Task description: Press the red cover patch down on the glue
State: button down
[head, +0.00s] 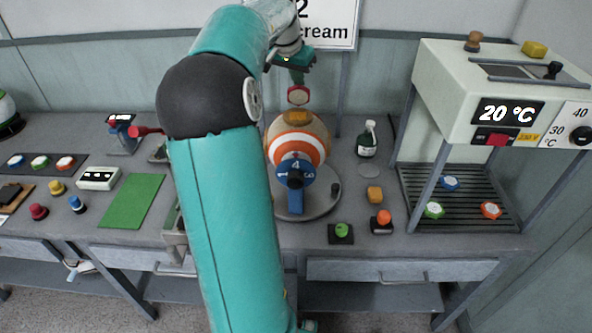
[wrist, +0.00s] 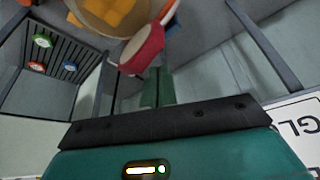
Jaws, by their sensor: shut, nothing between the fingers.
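A red piece with a pale face, which looks like the cover patch (head: 298,95), is just below my gripper and above the ball in the head view. In the wrist view the red piece (wrist: 145,48) stands tilted beyond the fingertips, overlapping the ball in the picture. The white ball with orange bands (head: 312,142) sits on a round grey base. A yellow-orange patch, perhaps the glue (head: 297,117), lies on its top; it also shows in the wrist view (wrist: 112,12). My gripper (head: 298,78) is shut, pointing down; I cannot tell whether it touches the red piece.
A blue numbered dial (head: 296,168) is at the ball's front. A machine (head: 500,95) with a slatted tray is at right. A green mat (head: 131,202) lies at left.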

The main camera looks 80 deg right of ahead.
jog(key=shift+f, duration=0.55)
jog(key=shift+a, duration=0.1)
jog(key=shift+s+a+r, duration=0.2)
jog(key=shift+a, duration=0.8)
jog(key=shift+s+a+r, duration=0.2)
jog(key=shift+s+a, duration=0.05)
jog(key=shift+a, duration=0.7)
jog(key=shift+s+a+r, duration=0.2)
jog(key=shift+a, duration=0.8)
jog(key=shift+a+f, duration=0.1)
jog(key=shift+f, duration=1.2)
notch_tip(320, 180, up, 9)
dwell(0.7)
